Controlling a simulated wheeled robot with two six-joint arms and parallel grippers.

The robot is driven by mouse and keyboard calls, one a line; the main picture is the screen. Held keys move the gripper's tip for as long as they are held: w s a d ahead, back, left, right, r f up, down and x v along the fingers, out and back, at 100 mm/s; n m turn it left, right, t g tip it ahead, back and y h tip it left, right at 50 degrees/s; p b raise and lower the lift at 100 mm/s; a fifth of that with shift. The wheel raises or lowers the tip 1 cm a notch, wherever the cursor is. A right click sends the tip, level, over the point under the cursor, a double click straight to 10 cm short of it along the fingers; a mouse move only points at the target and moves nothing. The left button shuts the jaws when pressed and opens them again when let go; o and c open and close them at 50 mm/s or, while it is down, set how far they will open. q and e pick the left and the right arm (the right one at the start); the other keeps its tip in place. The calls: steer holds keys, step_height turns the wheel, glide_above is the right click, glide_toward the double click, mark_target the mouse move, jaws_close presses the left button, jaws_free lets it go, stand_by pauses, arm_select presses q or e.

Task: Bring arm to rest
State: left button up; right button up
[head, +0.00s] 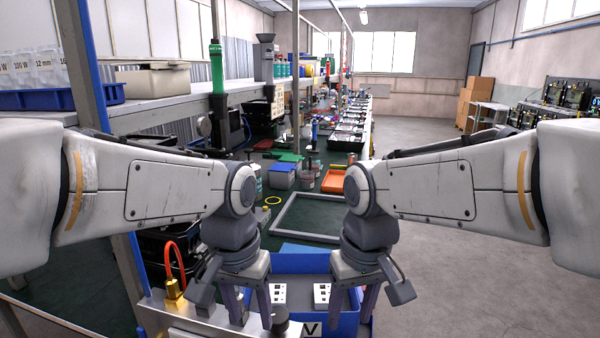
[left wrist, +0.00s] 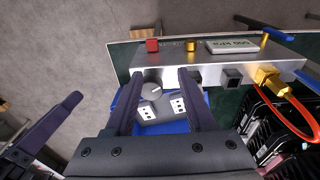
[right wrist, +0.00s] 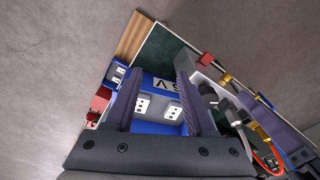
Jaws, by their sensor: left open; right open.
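My left gripper (head: 251,318) hangs pointing down at the lower middle of the head view, open and with nothing between its fingers that I can make out. My right gripper (head: 352,312) hangs beside it to the right, also open. A blue bin (head: 300,263) lies below and between them, holding white blocks with dark sockets (head: 278,293). In the left wrist view the open fingers (left wrist: 160,78) frame the bin and a round grey knob (left wrist: 151,91). In the right wrist view the open fingers (right wrist: 158,66) frame the bin's white blocks (right wrist: 143,106).
A metal box (left wrist: 215,62) with a brass fitting and red hose (head: 175,265) stands close by my left gripper. A grey frame (head: 305,218) and an orange tray (head: 334,181) lie farther along the green bench. The floor (head: 430,125) at the right is open.

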arm_select(q)
steer(key=s+d+f+m+g+b, duration=0.1)
steer(key=s+d+f+m+b, duration=0.15)
steer(key=s+f, duration=0.45)
steer(key=s+d+f+m+b, duration=0.1)
steer(key=s+f+m+b, duration=0.15)
steer(key=s+f, duration=0.5)
arm_select(e)
steer(key=s+a+f+n+g, duration=0.1)
steer(key=s+a+f+n, duration=0.25)
steer(key=s+f, duration=1.1)
arm_select(q)
step_height(320, 180, up, 16)
steer(key=p, duration=1.4)
steer(key=shift+s+a+f+n+p, duration=0.15)
steer(key=shift+s+f+n+p, duration=0.15)
steer(key=shift+s+p, duration=0.1)
arm_select(e)
step_height(320, 180, up, 15)
steer(key=shift+s+d+r+n, duration=0.15)
steer(key=shift+s+r+n, duration=0.05)
steer(key=shift+s+n, duration=0.2)
